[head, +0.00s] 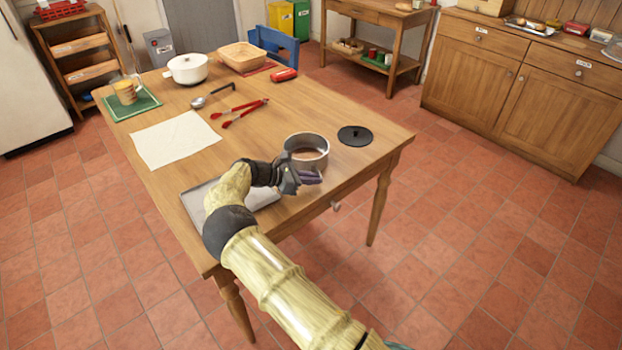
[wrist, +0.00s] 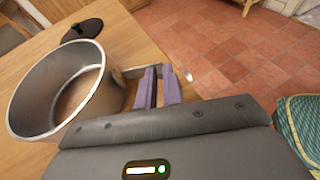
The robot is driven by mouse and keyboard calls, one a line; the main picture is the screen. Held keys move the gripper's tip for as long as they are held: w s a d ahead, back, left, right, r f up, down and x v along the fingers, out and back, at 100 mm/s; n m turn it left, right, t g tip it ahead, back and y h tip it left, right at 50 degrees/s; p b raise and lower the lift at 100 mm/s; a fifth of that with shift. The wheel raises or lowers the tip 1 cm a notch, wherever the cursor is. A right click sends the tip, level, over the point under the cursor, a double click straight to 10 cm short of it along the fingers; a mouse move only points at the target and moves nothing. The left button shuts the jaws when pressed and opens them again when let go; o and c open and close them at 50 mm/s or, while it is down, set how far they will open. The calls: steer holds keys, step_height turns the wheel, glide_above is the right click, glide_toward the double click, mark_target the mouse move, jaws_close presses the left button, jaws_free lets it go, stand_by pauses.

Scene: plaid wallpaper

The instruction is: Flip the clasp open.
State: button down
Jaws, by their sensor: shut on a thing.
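I cannot make out a clasp in either view. A grey metal saucepan (head: 308,150) stands near the front right of the wooden table, open on top, with something brownish inside. It fills the left of the wrist view (wrist: 98,98). My gripper (head: 310,177) is at the pan's near side, and its purple fingers show in the wrist view (wrist: 158,78). A grey bar, which looks like the pan's handle (wrist: 130,72), runs from the pan to the fingers. The fingers are close together on it and hide part of it.
A black lid (head: 355,136) lies right of the pan. A grey tray (head: 262,196) is partly under my arm. Red tongs (head: 240,112), a ladle (head: 199,102), a white cloth (head: 175,140) and a white pot (head: 187,70) lie farther back. A drawer knob (head: 336,206) projects in front.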

steer(key=c, duration=1.5)
jaws_free()
steer(key=v, duration=1.7)
steer(key=shift+a, duration=0.2)
